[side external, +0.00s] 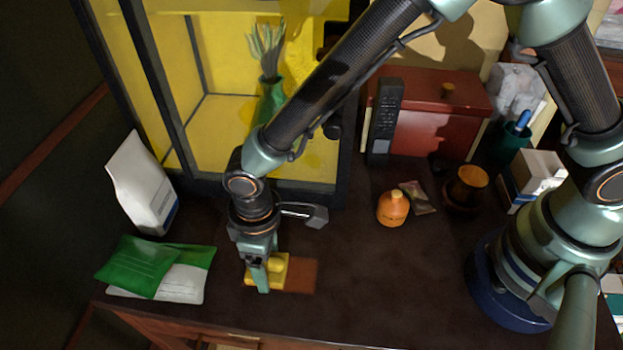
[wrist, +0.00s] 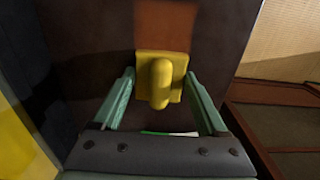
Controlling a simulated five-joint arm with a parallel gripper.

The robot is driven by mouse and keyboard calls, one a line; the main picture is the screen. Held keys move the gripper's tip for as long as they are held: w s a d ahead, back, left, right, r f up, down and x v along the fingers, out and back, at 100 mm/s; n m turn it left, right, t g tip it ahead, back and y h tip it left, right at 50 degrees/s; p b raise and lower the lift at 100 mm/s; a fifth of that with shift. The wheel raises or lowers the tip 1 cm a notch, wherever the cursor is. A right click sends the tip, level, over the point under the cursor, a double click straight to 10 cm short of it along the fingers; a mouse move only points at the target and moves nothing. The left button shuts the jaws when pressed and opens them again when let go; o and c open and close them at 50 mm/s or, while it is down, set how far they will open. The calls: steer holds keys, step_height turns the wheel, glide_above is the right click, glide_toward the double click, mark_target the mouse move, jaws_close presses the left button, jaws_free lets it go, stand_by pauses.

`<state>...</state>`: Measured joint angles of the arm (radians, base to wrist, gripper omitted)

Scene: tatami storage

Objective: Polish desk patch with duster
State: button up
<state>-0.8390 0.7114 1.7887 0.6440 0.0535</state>
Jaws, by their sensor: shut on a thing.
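The duster (side external: 279,268) is a yellow block with a rounded yellow handle, and it sits low at the desk surface near the front edge. The desk patch (side external: 302,276) is a reddish-brown rectangle on the dark desk, just right of the duster, which seems to cover part of it. My gripper (side external: 263,279) points down and is shut on the duster. In the wrist view the duster (wrist: 160,78) lies between my two green fingers, with the patch (wrist: 166,27) running on beyond it. Whether the duster presses on the desk is hard to tell.
An orange bottle (side external: 393,208), a brown cup (side external: 467,187) and a red box (side external: 435,115) stand right and behind. A black-framed yellow case (side external: 215,120) is behind. The desk right of the patch is clear.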

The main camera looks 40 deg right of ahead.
steer(key=shift+w+a, duration=1.35)
steer(key=shift+w+d, duration=0.8)
steer(key=shift+s+d, duration=4.25)
steer(key=shift+w+a, duration=4.25)
step_height(320, 180, up, 8)
step_height(320, 180, up, 6)
glide_above(318, 265)
steer(key=w, duration=0.2)
steer(key=s+d+r+m, duration=0.25)
steer(key=s+d, duration=0.35)
steer(key=d, duration=0.3)
steer(key=w+d+r+m, duration=0.3)
steer(key=w+d+r, duration=0.1)
steer(key=w+d, duration=0.3)
steer(key=w+d+r+m, duration=0.3)
steer(key=w+d+r, duration=0.2)
steer(key=w+d, duration=0.2)
steer(key=shift+w+d+r, duration=0.25)
steer(key=shift+w+d, duration=0.1)
steer(key=shift+d, duration=0.35)
